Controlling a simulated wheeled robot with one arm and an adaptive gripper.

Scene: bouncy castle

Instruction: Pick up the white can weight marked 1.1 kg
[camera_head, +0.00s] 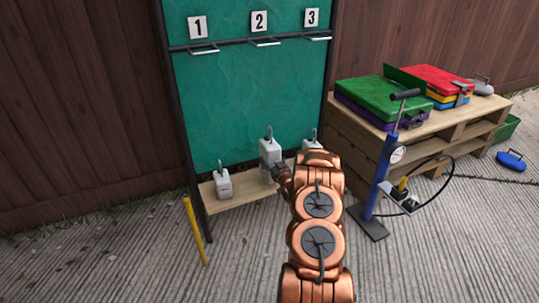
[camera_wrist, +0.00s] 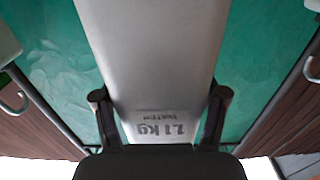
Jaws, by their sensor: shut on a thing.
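The white can weight (camera_head: 268,151) is the middle one of three on the low wooden shelf, with a hook on top. In the wrist view the weight (camera_wrist: 150,50) fills the middle, its "1.1 kg" marking upside down. My gripper (camera_head: 281,174) is shut on it, with one finger on each side in the wrist view (camera_wrist: 160,98). The gripper partly hides the lower part of the can, so I cannot tell whether it touches the shelf.
Another white weight (camera_head: 223,184) stands left on the shelf (camera_head: 247,190); a third (camera_head: 310,138) is right, partly hidden by my arm. Behind is a green board (camera_head: 255,95) with numbered hooks. A blue pump (camera_head: 381,175) and a pallet table (camera_head: 440,128) stand right.

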